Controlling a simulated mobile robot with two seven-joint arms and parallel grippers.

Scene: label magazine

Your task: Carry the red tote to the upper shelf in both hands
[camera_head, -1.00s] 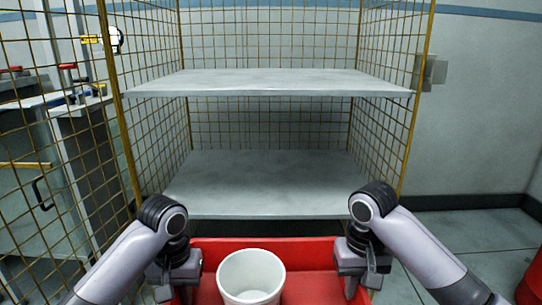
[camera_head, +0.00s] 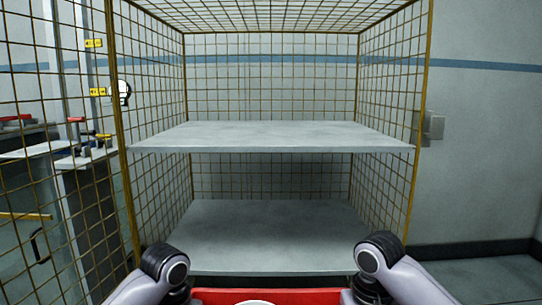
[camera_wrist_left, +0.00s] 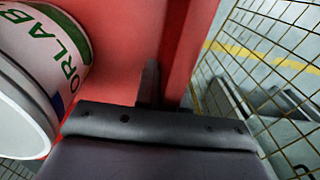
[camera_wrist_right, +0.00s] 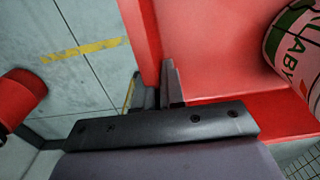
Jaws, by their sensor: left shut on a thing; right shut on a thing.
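The red tote (camera_head: 225,297) shows only its far rim at the bottom edge of the head view. My left gripper (camera_wrist_left: 150,85) is shut on one side wall of the tote. My right gripper (camera_wrist_right: 168,85) is shut on the opposite wall. A white container (camera_wrist_left: 68,60) with green lettering stands inside the tote, and its rim peeks in at the bottom of the head view (camera_head: 256,302). The upper shelf (camera_head: 270,136) is a bare grey board in a yellow wire cage, in front of and above the tote. The fingertips are outside the head view.
A lower grey shelf (camera_head: 270,235) is empty too. Yellow mesh sides with corner posts (camera_head: 122,150) flank both shelves. A bench with tools (camera_head: 85,155) stands outside at the left. A red cylindrical object (camera_wrist_right: 22,98) stands on the floor beside the tote in the right wrist view.

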